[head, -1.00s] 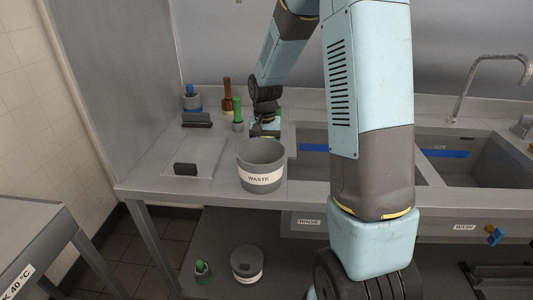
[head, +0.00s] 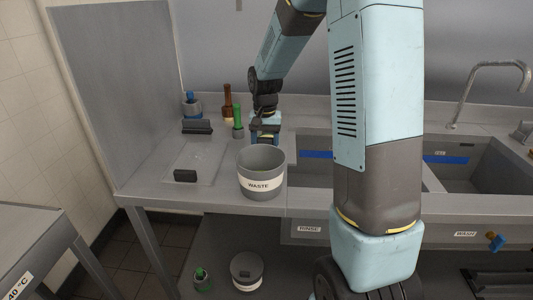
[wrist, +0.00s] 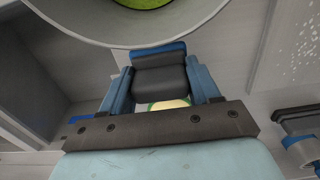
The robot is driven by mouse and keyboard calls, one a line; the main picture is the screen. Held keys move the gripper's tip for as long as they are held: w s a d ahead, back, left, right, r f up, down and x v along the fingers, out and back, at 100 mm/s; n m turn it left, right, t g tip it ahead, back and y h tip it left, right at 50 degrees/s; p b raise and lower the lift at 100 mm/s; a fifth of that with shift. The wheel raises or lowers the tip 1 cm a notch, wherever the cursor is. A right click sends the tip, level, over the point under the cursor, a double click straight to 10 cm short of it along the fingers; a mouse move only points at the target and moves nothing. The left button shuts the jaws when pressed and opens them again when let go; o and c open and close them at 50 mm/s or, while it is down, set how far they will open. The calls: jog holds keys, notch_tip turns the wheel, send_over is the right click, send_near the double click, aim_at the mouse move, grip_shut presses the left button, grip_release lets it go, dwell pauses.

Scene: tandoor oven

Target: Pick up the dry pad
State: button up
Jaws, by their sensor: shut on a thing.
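In the wrist view, a dark grey pad with a blue far edge (wrist: 160,72), which I take to be the dry pad, sits between the two blue fingers of my gripper (wrist: 159,86). The fingers are shut on its sides. In the head view, my gripper (head: 265,130) is low over the counter, just behind the waste bucket, and the pad cannot be made out clearly there. A round cream and green thing (wrist: 168,105) shows under the pad, partly hidden by the gripper.
The grey waste bucket (head: 261,185) stands right in front of my gripper; green shows inside it in the wrist view (wrist: 150,3). A green bottle (head: 238,120), brown bottle (head: 227,102) and dark block (head: 197,127) stand left. A thin board (head: 205,160) bears another dark block (head: 185,176). Sinks lie right.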

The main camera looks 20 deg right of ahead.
aim_at(266, 138)
notch_tip(266, 138, up, 14)
dwell(0.3)
jog(key=o, duration=0.6)
jog(key=shift+f, duration=0.1)
jog(key=c, duration=0.4)
jog(key=shift+s, duration=0.1)
